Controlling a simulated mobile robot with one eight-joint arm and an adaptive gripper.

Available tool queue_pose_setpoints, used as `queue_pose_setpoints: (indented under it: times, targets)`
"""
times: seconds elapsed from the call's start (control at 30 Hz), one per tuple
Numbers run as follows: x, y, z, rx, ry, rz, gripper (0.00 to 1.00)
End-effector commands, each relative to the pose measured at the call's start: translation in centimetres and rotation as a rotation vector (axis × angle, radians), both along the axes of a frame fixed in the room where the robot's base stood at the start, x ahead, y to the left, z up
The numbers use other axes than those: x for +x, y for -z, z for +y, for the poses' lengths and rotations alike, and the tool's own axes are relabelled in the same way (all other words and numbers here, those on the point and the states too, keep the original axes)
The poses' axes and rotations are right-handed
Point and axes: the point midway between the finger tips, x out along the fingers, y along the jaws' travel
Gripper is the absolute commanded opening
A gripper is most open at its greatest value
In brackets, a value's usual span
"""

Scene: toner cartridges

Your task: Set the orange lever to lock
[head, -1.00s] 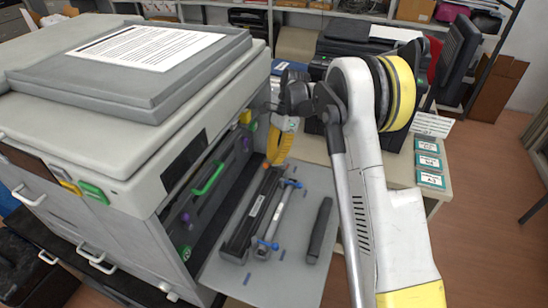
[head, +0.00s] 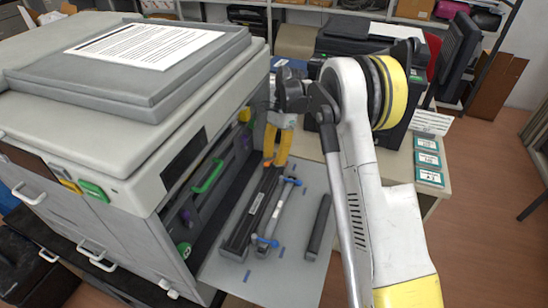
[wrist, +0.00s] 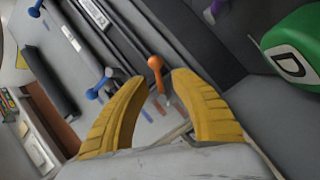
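The orange lever (wrist: 156,64) shows in the wrist view at the end of a dark elongated unit (wrist: 125,40). It lies between and just beyond my gripper's two yellow fingertips (wrist: 162,78). The fingers are apart, and I cannot tell whether either touches the lever. In the head view my gripper (head: 276,158) points down at the far end of the dark unit, beside the printer's open side. A small orange part of the lever (head: 267,163) shows there by the left finger. No lock mark is readable.
The grey printer (head: 150,175) stands close on the left, with a green handle (head: 208,177) inside its opening. A green part marked D (wrist: 297,50) is at the wrist view's right. A black bar (head: 319,228) and a blue-ended roller (head: 277,215) lie on the grey panel (head: 290,275).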

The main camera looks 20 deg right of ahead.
Motion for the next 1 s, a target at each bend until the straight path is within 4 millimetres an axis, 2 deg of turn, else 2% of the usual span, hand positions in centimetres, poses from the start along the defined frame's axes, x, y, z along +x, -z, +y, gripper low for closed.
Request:
queue_pose_setpoints:
  times: [0.37,0.57,0.83,1.0]
  targets:
    - [0.1,0.0,0.0,-0.001,0.055,-0.001,0.29]
    - [0.5,0.1,-0.1,0.001,0.320,-0.001,0.29]
    - [1.3,0.1,-0.2,0.002,0.822,-0.002,0.29]
    - [1.4,-3.8,-1.8,0.001,0.842,-0.001,0.29]
